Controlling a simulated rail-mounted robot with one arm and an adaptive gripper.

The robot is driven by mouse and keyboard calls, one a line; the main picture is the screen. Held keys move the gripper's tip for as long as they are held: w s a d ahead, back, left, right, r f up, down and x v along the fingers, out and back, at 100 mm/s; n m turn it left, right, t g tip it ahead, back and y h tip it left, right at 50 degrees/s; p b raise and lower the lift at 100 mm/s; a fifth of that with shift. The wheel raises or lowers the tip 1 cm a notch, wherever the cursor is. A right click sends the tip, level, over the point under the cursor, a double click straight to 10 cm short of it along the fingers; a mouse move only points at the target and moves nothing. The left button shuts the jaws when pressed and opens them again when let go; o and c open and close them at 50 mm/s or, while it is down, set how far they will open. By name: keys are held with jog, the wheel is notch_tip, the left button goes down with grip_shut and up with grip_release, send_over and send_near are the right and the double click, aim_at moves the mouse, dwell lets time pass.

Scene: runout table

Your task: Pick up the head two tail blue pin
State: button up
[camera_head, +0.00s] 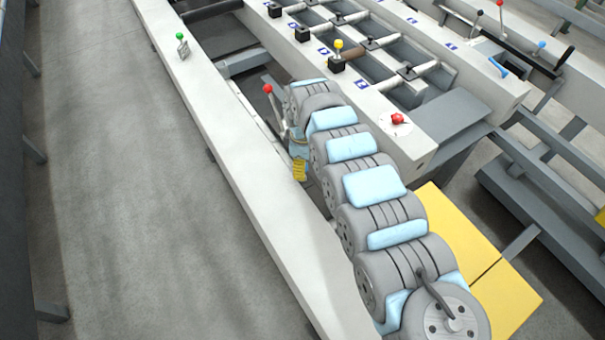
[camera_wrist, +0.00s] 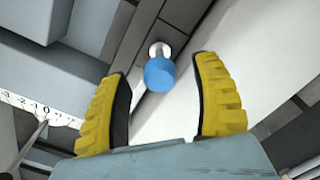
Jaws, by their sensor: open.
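My gripper (camera_wrist: 163,70) is open in the wrist view, with one yellow ribbed finger on each side. A blue round-headed pin (camera_wrist: 160,75) on a pale stem shows in the gap between the two fingers, with no finger visibly touching it. In the head view my gripper (camera_head: 299,170) is partly hidden by my arm, and only a yellow finger shows beside the long pale beam (camera_head: 235,130). I cannot make out this blue pin in the head view; my arm blocks that area.
A red-knobbed lever (camera_head: 268,89) stands close to my arm. A green-knobbed pin (camera_head: 180,37) is on the pale beam. A yellow knob (camera_head: 338,45) and a red button (camera_head: 397,118) are on the table to the right. A ruler strip (camera_wrist: 40,108) shows at left in the wrist view.

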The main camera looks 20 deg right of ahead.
notch_tip(320, 180, down, 2)
jog(key=shift+f, duration=0.2)
grip_shut()
jog(key=shift+r, duration=0.2)
notch_tip(320, 180, up, 9)
jog(key=shift+r+p, duration=0.2)
jog(key=shift+p, duration=0.9)
jog(key=shift+r+p, duration=0.55)
jog(key=shift+r, duration=0.3)
